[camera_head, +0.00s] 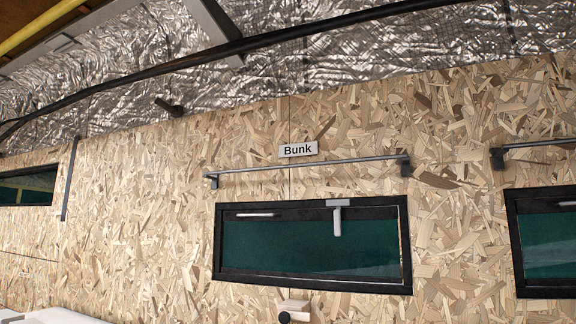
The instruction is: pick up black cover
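I see nothing that I can clearly identify as the black cover. A small dark cylindrical piece (169,107) sticks out from the upper part of the wall, left of centre. A pale block with a round black end (285,317) shows at the bottom edge, partly cut off; I cannot tell what it is. My gripper is not in view.
A chipboard wall (130,220) fills the view, with black-framed windows (310,283). A metal rail (305,165) runs below the "Bunk" sign (298,149). A black cable (250,43) crosses the foil (400,60) above. A white surface (60,317) shows at lower left.

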